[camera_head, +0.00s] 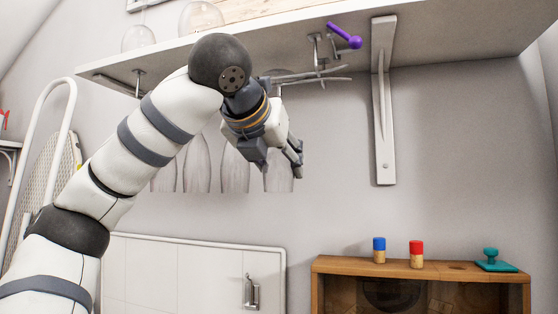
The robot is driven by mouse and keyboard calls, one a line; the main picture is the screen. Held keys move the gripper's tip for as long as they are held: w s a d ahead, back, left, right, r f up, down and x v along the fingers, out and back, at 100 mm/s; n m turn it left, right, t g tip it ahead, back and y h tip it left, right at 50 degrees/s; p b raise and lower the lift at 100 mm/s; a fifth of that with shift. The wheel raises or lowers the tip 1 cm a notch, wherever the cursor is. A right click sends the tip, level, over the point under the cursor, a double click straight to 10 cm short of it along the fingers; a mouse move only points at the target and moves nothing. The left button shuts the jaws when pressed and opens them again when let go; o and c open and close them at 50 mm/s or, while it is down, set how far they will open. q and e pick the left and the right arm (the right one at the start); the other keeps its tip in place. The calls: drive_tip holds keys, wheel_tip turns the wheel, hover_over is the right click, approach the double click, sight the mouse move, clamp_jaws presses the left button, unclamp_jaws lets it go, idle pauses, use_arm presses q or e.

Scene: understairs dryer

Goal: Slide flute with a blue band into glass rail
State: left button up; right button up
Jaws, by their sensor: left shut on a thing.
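My left gripper (292,160) is raised below the shelf and is shut on a clear flute (280,180), whose bowl shows just below the fingers. I cannot make out a blue band on it; the gripper and wrist hide much of the glass. The metal glass rail (312,79) is fixed under the shelf, with its prongs just above the gripper. My arm covers the rail's middle. Whether the flute's foot is between the prongs cannot be told. Several similar clear flute shapes (196,165) show to the left, bowls downward. My right gripper is not in view.
A wooden box (420,267) at lower right carries blue (379,250), red (416,254) and teal (493,260) pieces. The wall between is clear.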

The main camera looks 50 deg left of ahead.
use_arm(q)
drive_tip(key=o, duration=1.3)
drive_tip(key=shift+f, duration=0.1)
drive_tip(key=v, duration=0.7)
drive_tip(key=shift+s+d, duration=0.15)
drive_tip(key=shift+d, duration=0.05)
